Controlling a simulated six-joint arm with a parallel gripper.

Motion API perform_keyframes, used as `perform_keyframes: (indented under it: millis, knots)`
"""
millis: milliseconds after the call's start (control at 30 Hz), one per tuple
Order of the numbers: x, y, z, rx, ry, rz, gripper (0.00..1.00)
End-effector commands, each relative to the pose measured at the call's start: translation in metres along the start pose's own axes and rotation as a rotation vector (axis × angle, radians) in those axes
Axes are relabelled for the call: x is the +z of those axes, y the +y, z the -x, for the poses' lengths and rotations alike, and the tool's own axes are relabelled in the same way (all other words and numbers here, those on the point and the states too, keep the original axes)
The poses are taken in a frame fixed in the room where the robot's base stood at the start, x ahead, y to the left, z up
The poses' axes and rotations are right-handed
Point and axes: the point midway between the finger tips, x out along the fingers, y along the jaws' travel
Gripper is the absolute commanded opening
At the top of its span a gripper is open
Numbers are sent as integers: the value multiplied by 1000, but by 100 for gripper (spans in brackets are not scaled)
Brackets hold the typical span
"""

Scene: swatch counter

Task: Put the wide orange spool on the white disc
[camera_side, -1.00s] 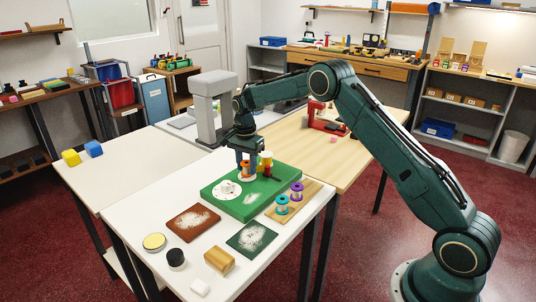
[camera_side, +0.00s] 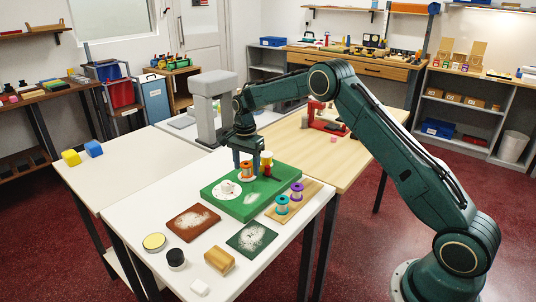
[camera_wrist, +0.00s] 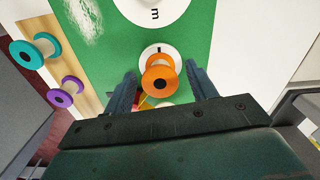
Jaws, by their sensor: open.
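The wide orange spool (camera_side: 246,170) stands upright toward the back of the green board (camera_side: 244,207). In the wrist view the orange spool (camera_wrist: 159,80) is seen from above, over a small white disc (camera_wrist: 160,50) that shows past its edge; it appears to stand on it. A larger white disc (camera_wrist: 152,10) with a dark mark lies farther along the board. In the side view this larger disc (camera_side: 224,192) has a small pale thing on it. My gripper (camera_side: 247,165) is open, its fingers on either side of the spool with gaps; the wrist view shows both fingers (camera_wrist: 160,72).
A yellow and white piece (camera_side: 266,158) stands just right of the orange spool, with red below it. Teal (camera_side: 282,205) and purple (camera_side: 297,191) spools stand on a wooden strip (camera_side: 292,207). A brown mat (camera_side: 193,222) and a dark green mat (camera_side: 252,239) lie in front.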

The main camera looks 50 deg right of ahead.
Motion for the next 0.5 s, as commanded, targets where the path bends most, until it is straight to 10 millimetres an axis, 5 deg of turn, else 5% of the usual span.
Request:
perform_keyframes:
  millis: [500]
  knots:
    - [0, -1, 67, -5, 2, 0, 57]
